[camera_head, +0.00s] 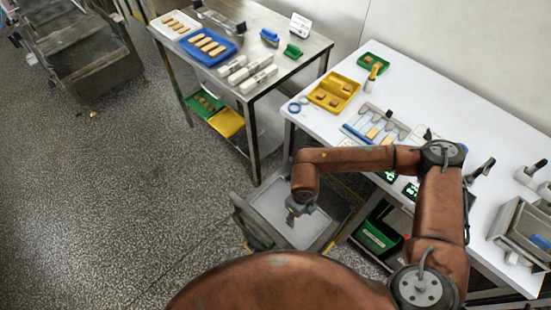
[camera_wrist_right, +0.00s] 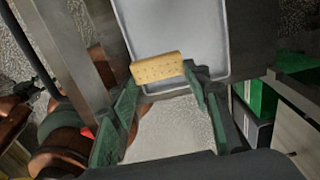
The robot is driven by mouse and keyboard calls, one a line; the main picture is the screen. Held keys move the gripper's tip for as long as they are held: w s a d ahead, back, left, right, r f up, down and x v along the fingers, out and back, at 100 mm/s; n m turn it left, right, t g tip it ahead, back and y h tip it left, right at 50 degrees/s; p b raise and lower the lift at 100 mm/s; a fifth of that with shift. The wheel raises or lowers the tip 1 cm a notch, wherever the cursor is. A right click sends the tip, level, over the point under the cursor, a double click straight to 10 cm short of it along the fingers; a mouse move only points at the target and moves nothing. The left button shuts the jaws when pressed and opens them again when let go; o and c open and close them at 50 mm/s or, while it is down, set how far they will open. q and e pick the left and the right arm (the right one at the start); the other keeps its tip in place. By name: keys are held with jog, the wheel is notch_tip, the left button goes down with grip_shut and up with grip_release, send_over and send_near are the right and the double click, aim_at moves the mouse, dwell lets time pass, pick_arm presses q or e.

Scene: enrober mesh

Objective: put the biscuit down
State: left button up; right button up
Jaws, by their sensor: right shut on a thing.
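My right gripper (camera_wrist_right: 160,74) is shut on a pale golden, oblong biscuit (camera_wrist_right: 157,68) dotted with small holes. The biscuit lies across between the fingertips. Behind it is a shallow grey-white tray (camera_wrist_right: 195,25); the biscuit overlaps its near edge in the right wrist view. I cannot tell the gap between biscuit and tray. In the head view my right gripper (camera_head: 296,211) hangs over this tray (camera_head: 270,198), which sits low between the two tables. The biscuit is too small to make out there. My left gripper is not in view.
A steel table (camera_head: 288,62) at upper left bears a blue tray (camera_head: 228,54) and a white tray (camera_head: 185,33) of biscuits. A white table (camera_head: 430,110) at right bears a yellow tray (camera_head: 345,80). A green crate (camera_head: 378,236) stands low, right of the grey tray.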

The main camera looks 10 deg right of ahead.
jog(key=shift+n, duration=0.3)
notch_tip(320, 180, up, 8)
jog(key=p, duration=0.3)
jog(key=shift+d+f, duration=0.1)
jog(key=shift+f, duration=0.05)
jog(key=shift+d+n, duration=0.1)
jog(key=shift+n, duration=0.6)
jog(key=n, duration=0.2)
jog(key=shift+w+d+r+n, duration=0.2)
jog(key=shift+w+d+n, duration=0.05)
jog(key=shift+w+n, duration=0.1)
pick_arm(q)
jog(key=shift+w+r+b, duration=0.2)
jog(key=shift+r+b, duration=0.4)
jog(key=shift+b, duration=0.3)
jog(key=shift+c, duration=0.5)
pick_arm(e)
jog(key=d+r+n, duration=0.2)
jog(key=r+n, duration=0.1)
jog(key=n, duration=0.9)
jog(key=w+d+r+n, duration=0.1)
jog(key=r+n, duration=0.3)
jog(key=n, duration=0.8)
jog(key=shift+w+d+n, duration=0.15)
jog(key=shift+d+n, duration=0.2)
jog(key=shift+d, duration=0.25)
